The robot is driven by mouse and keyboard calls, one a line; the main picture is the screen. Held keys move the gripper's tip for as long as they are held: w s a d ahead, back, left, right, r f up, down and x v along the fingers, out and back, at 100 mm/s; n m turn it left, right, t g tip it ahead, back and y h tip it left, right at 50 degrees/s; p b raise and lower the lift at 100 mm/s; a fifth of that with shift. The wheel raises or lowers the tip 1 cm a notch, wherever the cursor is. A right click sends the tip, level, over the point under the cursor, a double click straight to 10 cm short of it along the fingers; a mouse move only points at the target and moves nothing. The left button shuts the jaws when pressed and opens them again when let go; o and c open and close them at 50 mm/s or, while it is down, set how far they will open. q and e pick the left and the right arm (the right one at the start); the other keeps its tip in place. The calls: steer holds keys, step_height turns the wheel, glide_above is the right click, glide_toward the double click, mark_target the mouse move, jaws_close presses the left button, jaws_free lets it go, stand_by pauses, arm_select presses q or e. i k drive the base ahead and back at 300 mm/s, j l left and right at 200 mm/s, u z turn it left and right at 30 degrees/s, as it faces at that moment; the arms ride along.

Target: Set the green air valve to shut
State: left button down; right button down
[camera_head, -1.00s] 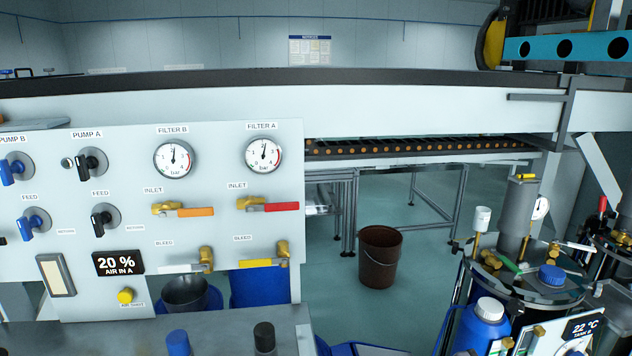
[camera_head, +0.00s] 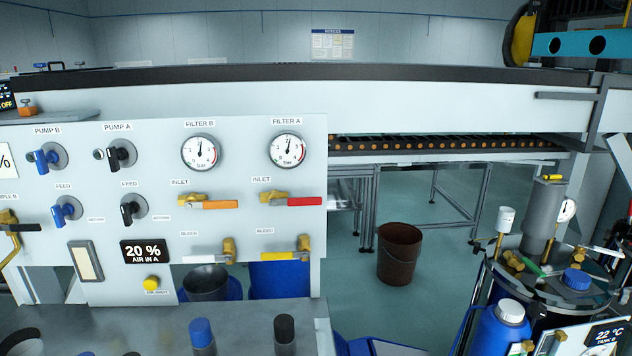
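A green valve handle (camera_head: 534,268) shows on top of the tank (camera_head: 548,290) at the right. It slopes down to the right from a brass fitting (camera_head: 513,259) on the lid. The handle is small here, and I cannot tell its marked positions. Neither of my grippers can be made out in the head view.
The panel (camera_head: 250,150) at the left carries gauges, pump knobs and lever valves. A brown bucket (camera_head: 399,254) stands on the floor between panel and tank. A white-capped blue container (camera_head: 502,328) stands before the tank. Bottles (camera_head: 202,337) stand on the grey bench.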

mark_target(531, 266)
steer(key=z, duration=1.3)
